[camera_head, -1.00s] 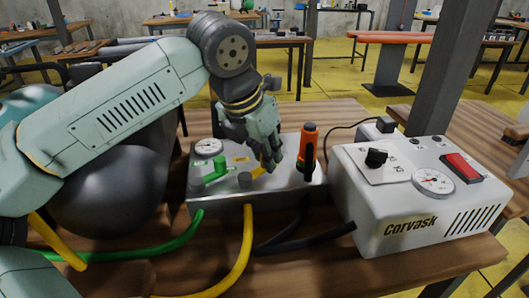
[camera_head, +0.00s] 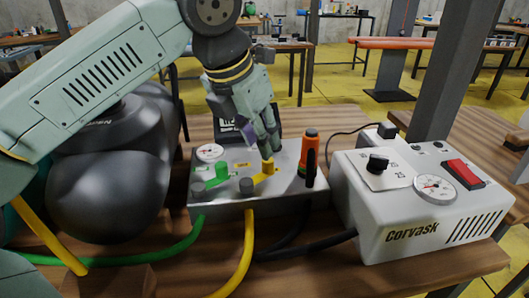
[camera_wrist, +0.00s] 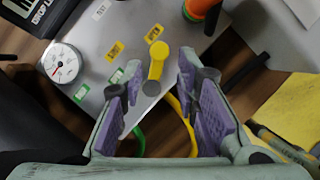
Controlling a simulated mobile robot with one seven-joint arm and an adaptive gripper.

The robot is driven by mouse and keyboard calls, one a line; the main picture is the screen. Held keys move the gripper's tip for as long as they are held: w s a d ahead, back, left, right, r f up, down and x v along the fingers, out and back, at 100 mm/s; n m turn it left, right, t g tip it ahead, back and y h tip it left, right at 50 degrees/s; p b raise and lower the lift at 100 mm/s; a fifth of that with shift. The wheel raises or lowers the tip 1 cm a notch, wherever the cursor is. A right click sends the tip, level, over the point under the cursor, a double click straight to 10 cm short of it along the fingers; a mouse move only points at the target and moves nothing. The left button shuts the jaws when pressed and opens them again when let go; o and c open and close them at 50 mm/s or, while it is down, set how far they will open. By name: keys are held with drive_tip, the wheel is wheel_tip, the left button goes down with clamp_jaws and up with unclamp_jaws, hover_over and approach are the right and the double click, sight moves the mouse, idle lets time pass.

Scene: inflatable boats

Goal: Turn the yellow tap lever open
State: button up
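The yellow tap lever (camera_head: 264,174) sits on the grey metal box (camera_head: 222,206), with its dark round hub (camera_head: 246,187) at the front edge. In the wrist view the yellow lever (camera_wrist: 157,62) points away from its hub, between and just beyond my fingers. My gripper (camera_head: 268,150) is above the box, with its fingertips close over the lever's raised end; whether they touch it I cannot tell. In the wrist view my gripper (camera_wrist: 155,90) has its purple-padded fingers apart and nothing held between them.
A green lever (camera_head: 215,174) and a round gauge (camera_head: 209,153) are left of the yellow lever. An orange-and-black upright handle (camera_head: 309,155) stands close on the right. The white Corvask unit (camera_head: 385,215) is further right. A yellow hose (camera_head: 247,240) leaves the box front.

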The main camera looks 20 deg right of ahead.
drive_tip(key=v, duration=0.5)
drive_tip(key=shift+r, duration=0.2)
drive_tip(key=shift+s+f, duration=0.1)
drive_tip(key=shift+s, duration=0.05)
